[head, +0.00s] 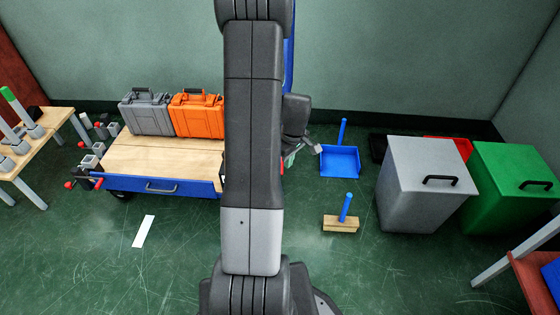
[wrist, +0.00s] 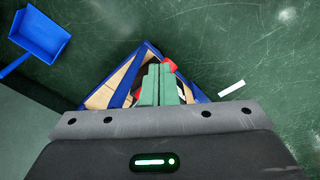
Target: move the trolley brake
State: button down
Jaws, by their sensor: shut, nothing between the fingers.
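The trolley (head: 150,155) has a wooden deck and a blue frame with a grey handle on its front side. My arm hides its right part in the head view. In the wrist view part of the trolley (wrist: 110,90) shows behind my gripper. My gripper (wrist: 159,72) has green fingers, shut together and empty. A small red part (wrist: 170,66), possibly the brake, is right at the fingertips; I cannot tell whether they touch it. In the head view the gripper (head: 291,158) is beside the trolley's right end, partly hidden by my arm.
A grey case (head: 147,114) and an orange case (head: 197,116) stand on the trolley. A blue dustpan (head: 340,161), a brush (head: 341,223), a grey bin (head: 425,190) and a green bin (head: 510,195) stand to the right. A bench (head: 40,145) is at left. The front floor is largely clear.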

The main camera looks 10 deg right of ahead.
notch_tip(320, 180, up, 14)
jog(key=s+p, duration=0.1)
jog(key=p, duration=0.2)
jog(key=shift+d+f, duration=0.15)
jog(key=shift+d, duration=0.25)
notch_tip(320, 180, down, 14)
jog(key=w+b, duration=0.1)
jog(key=b, duration=0.2)
jog(key=shift+a, duration=0.4)
